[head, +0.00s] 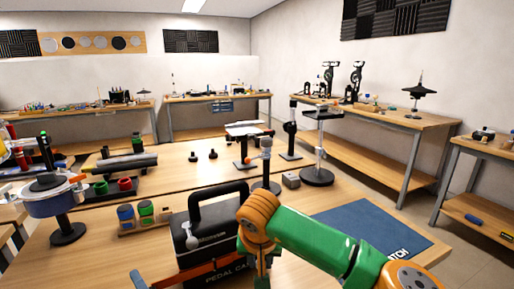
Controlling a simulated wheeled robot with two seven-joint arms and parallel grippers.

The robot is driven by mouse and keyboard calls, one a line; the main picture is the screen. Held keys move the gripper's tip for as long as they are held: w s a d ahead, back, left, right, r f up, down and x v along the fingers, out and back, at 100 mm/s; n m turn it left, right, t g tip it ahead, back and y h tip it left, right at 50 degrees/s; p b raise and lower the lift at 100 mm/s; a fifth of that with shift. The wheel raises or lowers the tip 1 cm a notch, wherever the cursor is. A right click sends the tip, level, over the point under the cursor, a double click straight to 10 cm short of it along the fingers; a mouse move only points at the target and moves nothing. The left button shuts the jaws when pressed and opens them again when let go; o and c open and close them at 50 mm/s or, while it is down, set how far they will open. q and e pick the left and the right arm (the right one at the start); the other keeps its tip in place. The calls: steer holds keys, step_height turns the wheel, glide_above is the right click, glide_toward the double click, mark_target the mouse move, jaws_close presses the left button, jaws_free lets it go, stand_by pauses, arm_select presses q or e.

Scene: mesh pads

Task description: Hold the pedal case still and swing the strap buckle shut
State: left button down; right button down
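The pedal case (207,222) is a black box with a tall black carry handle, standing on the near wooden bench at the lower middle of the head view. An orange-red strap (190,275) runs along its lower front, beside white lettering. My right arm comes in from the right in green and orange, over the right side of the case. Its gripper (262,268) points down there, mostly hidden and cut by the picture's bottom edge. My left gripper is not in view.
A blue mat (370,232) lies right of the case. Blue and green jars (135,213) stand in a wooden holder to its left. A round-based stand (68,233) is further left. A small grey box (291,180) and black-based stands (316,177) are behind.

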steer(key=shift+w+a, duration=0.25)
steer(key=shift+a, duration=0.4)
steer(key=shift+w+a, duration=0.2)
steer(key=shift+a, duration=0.4)
steer(key=c, duration=0.5)
jaws_free()
steer(key=shift+c, duration=0.2)
steer(key=v, duration=1.2)
steer(key=shift+s, duration=0.2)
